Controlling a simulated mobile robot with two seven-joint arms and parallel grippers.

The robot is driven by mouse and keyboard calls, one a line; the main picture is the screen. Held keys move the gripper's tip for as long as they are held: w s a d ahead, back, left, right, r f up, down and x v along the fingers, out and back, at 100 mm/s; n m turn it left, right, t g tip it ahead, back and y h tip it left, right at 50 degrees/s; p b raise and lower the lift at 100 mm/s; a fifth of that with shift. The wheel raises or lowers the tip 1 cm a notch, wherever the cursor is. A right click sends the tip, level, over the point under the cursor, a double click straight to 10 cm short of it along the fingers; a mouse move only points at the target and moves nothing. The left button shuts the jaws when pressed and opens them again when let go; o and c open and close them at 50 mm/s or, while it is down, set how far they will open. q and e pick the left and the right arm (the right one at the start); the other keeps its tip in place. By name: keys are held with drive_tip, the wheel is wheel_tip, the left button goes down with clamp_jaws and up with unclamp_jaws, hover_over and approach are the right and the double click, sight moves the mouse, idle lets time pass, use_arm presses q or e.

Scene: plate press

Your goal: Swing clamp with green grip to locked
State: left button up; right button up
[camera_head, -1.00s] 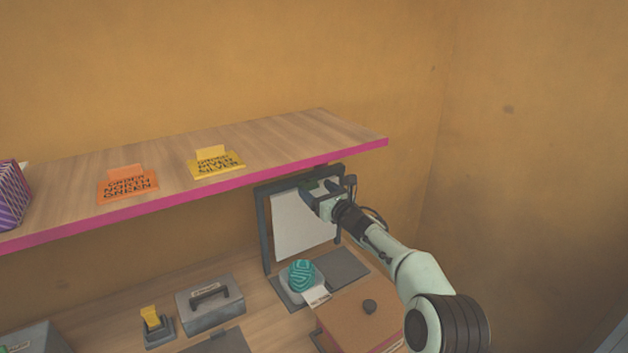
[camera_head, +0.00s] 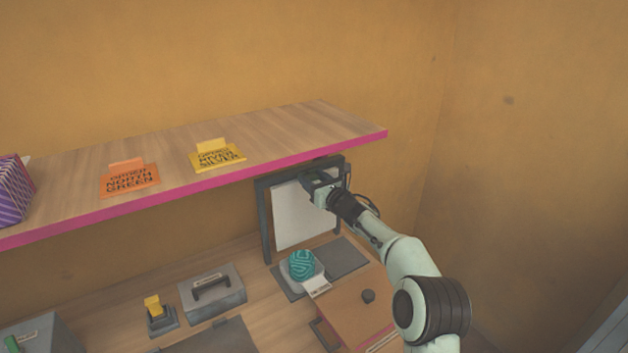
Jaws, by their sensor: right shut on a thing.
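A dark frame (camera_head: 266,222) with a pale sheet (camera_head: 300,217) stands upright at the back of the bench, under the shelf. My right gripper (camera_head: 318,180) is at the upper right part of this frame, in front of the pale sheet. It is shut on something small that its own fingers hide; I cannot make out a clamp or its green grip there. A small green piece (camera_head: 12,344) shows on a grey box at the lower left edge. My left gripper is not in view.
A wooden shelf (camera_head: 290,122) with a pink edge hangs just above the gripper and carries orange (camera_head: 130,178) and yellow (camera_head: 217,156) signs. Below are a teal yarn ball (camera_head: 302,264), a brown box (camera_head: 350,308) and a grey handled box (camera_head: 213,292).

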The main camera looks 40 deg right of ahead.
drive_tip(key=m, duration=0.4)
drive_tip(key=shift+d, duration=0.1)
drive_tip(key=m, duration=0.4)
drive_tip(key=shift+d, duration=0.1)
drive_tip(key=m, duration=0.5)
drive_tip(key=shift+f+p, duration=0.15)
drive_tip(key=shift+p, duration=0.15)
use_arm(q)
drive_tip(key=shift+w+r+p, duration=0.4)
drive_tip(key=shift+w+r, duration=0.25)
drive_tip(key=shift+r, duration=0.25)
use_arm(e)
drive_tip(key=m, duration=0.4)
drive_tip(key=shift+f+m, duration=0.1)
drive_tip(key=shift+m, duration=0.3)
drive_tip(key=o, duration=1)
drive_tip(key=shift+o, duration=0.2)
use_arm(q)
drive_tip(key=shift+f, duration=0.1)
use_arm(e)
drive_tip(key=shift+s, duration=0.1)
